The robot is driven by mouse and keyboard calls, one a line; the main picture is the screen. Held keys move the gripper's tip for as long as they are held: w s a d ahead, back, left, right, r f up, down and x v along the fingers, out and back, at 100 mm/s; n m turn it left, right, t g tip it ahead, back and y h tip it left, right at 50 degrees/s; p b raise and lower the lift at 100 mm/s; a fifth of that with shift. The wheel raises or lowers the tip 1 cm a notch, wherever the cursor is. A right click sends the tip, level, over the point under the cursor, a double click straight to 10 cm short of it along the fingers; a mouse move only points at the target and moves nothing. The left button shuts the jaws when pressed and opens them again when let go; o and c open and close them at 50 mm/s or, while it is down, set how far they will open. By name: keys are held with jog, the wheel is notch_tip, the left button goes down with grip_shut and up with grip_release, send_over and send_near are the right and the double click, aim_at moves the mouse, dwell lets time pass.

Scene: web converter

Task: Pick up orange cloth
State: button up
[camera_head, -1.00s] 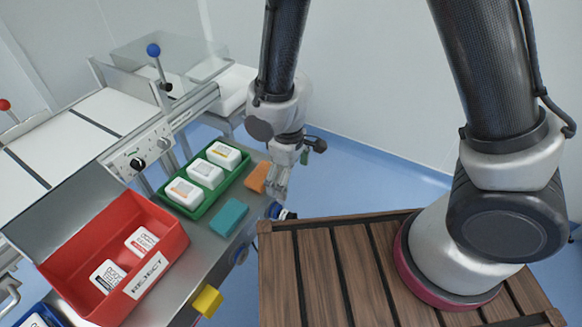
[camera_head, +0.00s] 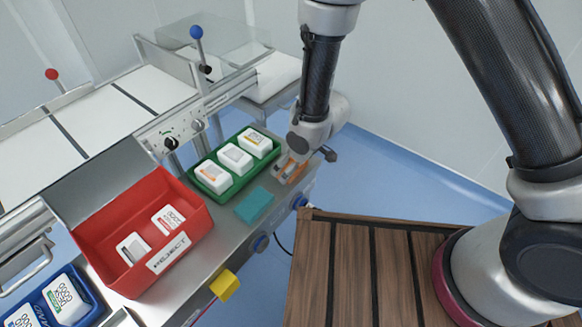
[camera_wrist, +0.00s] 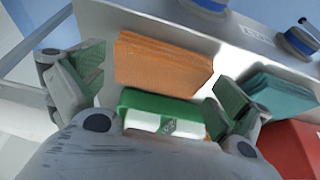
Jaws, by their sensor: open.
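The orange cloth (camera_wrist: 160,66) is a folded, flat block lying on the grey metal shelf, between the green tray and the shelf's edge. In the head view the orange cloth (camera_head: 291,170) is partly hidden by my gripper (camera_head: 291,167), which is right over it. In the wrist view my gripper (camera_wrist: 162,92) is open, with its green-padded fingers spread to either side of the cloth. Whether the fingers touch the cloth I cannot tell.
A green tray (camera_head: 203,184) with white labelled packs is close beside the cloth. A teal cloth (camera_head: 255,205) lies nearby; it also shows in the wrist view (camera_wrist: 280,95). A red REJECT bin (camera_head: 205,226) stands left. A yellow block (camera_head: 225,285) is on the shelf's front.

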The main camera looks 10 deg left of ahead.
jog(key=shift+f, duration=0.2)
jog(key=c, duration=0.7)
jog(key=shift+a, duration=0.1)
notch_tip(320, 180, up, 10)
jog(key=shift+r, duration=0.1)
